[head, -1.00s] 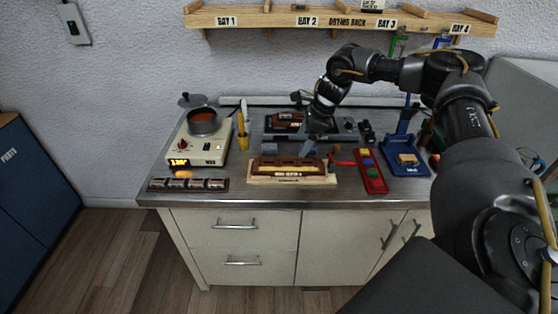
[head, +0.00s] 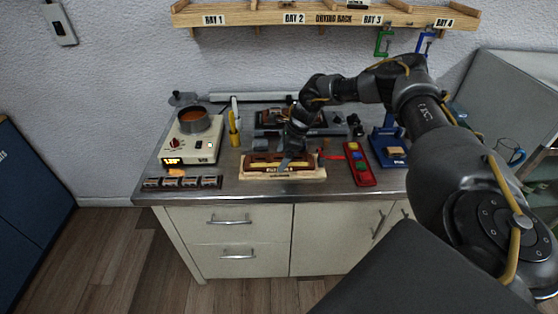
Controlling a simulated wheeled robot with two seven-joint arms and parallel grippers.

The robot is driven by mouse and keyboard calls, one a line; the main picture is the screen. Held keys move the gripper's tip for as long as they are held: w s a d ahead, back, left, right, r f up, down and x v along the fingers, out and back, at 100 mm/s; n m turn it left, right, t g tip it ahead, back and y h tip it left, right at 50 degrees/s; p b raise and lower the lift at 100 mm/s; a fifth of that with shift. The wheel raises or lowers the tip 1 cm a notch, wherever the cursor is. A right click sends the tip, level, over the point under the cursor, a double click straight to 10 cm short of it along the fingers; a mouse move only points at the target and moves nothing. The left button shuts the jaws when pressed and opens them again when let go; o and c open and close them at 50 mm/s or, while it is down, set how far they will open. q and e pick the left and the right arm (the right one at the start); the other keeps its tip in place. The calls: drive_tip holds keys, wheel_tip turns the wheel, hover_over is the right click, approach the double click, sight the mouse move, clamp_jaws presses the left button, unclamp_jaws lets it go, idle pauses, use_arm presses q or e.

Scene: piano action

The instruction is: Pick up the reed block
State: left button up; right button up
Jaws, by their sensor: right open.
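A long dark red-brown block with a yellow strip (head: 262,164), which I take for the reed block, sits in a pale wooden holder (head: 310,175) near the front of the bench. The holder's label is too small to read surely. My right gripper (head: 287,161) is open and points down over the middle of the block. Its fingers cover part of the block, and I cannot tell whether they touch it. My left gripper is out of view.
A hot plate with a pot (head: 195,121) and a row of small parts (head: 182,183) stand left. A red tray with coloured buttons (head: 358,165) and a blue stand (head: 388,155) are right. A black fixture (head: 336,129) lies behind. A wooden rack (head: 235,18) hangs above.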

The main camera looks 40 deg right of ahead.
drive_tip(key=shift+w+a+f, duration=0.15)
drive_tip(key=shift+a+f, duration=0.05)
drive_tip(key=shift+f, duration=0.45)
drive_tip(key=c, duration=1.2)
drive_tip(key=shift+c, duration=0.2)
drive_tip(key=shift+r, duration=0.1)
drive_tip(key=shift+r+b, duration=0.45)
drive_tip(key=shift+r, duration=0.1)
drive_tip(key=s+a+r+b, duration=0.5)
drive_tip(key=s+a+r, duration=0.4)
drive_tip(key=r, duration=0.3)
drive_tip(key=shift+s+a, duration=0.35)
drive_tip(key=shift+a, duration=0.2)
